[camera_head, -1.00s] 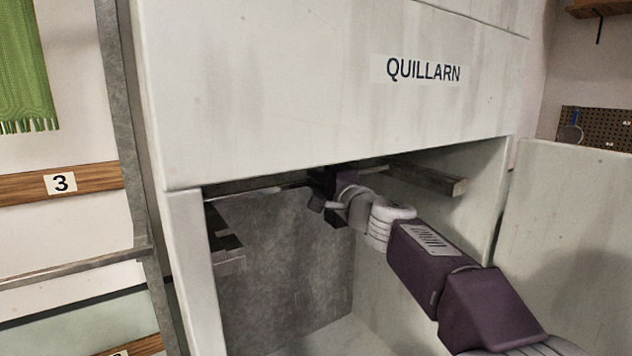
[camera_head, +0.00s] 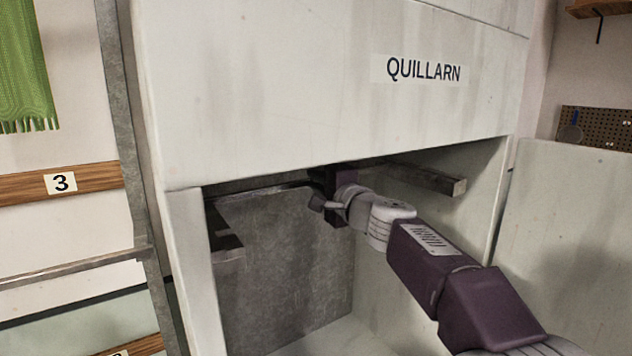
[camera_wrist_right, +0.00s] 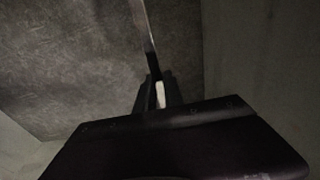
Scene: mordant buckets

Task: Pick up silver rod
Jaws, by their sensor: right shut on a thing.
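The silver rod (camera_wrist_right: 146,35) shows in the right wrist view as a thin bright shaft, running from between the fingers to the top edge. My right gripper (camera_wrist_right: 157,92) is shut on it. In the head view, my right gripper (camera_head: 328,190) is inside the cabinet opening, just under the upper front panel. The rod is hard to make out there; the panel's lower edge and the shadow hide most of it. My left gripper is not in view.
The white QUILLARN cabinet (camera_head: 300,100) has a low upper panel above the opening. Inside are a left bracket (camera_head: 228,252) and a right bracket (camera_head: 430,179). A white panel (camera_head: 570,230) stands at the right. The lower inside of the cabinet looks empty.

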